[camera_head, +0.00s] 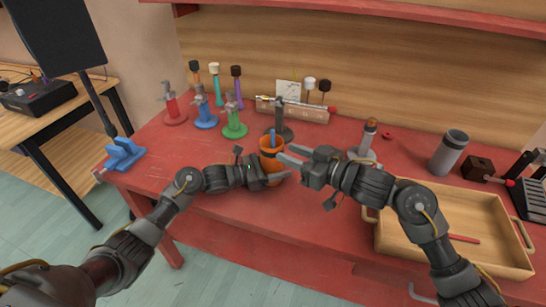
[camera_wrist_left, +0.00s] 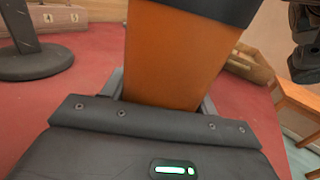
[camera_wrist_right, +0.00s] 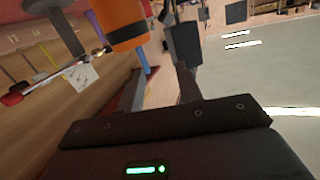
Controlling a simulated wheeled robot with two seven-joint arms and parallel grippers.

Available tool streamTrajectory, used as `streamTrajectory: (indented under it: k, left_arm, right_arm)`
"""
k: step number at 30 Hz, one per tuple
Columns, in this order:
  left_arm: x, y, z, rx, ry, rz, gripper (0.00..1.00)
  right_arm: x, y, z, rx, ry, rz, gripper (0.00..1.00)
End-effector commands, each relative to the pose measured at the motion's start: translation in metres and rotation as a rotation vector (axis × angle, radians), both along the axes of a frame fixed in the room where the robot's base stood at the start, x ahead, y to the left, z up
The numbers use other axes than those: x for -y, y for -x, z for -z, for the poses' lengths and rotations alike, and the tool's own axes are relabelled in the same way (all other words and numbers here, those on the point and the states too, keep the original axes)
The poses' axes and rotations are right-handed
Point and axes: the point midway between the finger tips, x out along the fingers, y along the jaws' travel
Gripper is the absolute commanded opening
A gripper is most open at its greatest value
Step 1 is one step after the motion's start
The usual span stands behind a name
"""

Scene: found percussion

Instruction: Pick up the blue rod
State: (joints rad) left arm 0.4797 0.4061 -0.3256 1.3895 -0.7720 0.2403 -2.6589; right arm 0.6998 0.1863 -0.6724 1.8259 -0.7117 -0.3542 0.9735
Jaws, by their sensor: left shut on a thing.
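An orange cup (camera_head: 271,160) with a dark rim is held at the middle of the red table. The blue rod (camera_head: 273,138) sticks up out of it; its lower part is hidden inside. My left gripper (camera_head: 268,178) is shut around the cup, which fills the space between its fingers in the left wrist view (camera_wrist_left: 178,60). My right gripper (camera_head: 286,153) is open and empty, just right of the cup. In the right wrist view the cup (camera_wrist_right: 122,22) and the blue rod (camera_wrist_right: 143,56) appear beyond the left finger, apart from the gripper.
A dark stand (camera_head: 284,132) is just behind the cup. Red, blue and green clamps (camera_head: 234,122) stand at the back left. A wooden tray (camera_head: 400,249) with a red rod (camera_head: 463,238) lies at the front right. A grey cylinder (camera_head: 448,153) stands behind it.

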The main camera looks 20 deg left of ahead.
Motion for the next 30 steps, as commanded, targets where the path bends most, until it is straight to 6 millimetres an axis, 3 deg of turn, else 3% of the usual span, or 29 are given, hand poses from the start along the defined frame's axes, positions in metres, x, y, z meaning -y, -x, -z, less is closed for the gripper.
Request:
streamTrajectory:
  k: [4, 11, 22, 30]
  left_arm:
    - [0.0, 0.0, 0.0, -0.001, 0.0, 0.001, 0.31]
    - [0.0, 0.0, 0.0, -0.001, -0.001, 0.0, 0.31]
    - [0.0, 0.0, 0.0, 0.0, 0.0, 0.0, 0.31]
    - [0.0, 0.0, 0.0, -0.001, -0.001, -0.001, 0.31]
  right_arm:
    - [0.018, -0.011, -0.001, 0.083, -0.055, 0.04, 0.35]
    - [0.023, -0.016, -0.003, 0.121, -0.069, 0.055, 0.35]
    - [-0.028, -0.04, -0.002, 0.119, -0.067, 0.054, 0.35]
    - [-0.038, -0.045, -0.001, 0.118, -0.066, 0.054, 0.35]
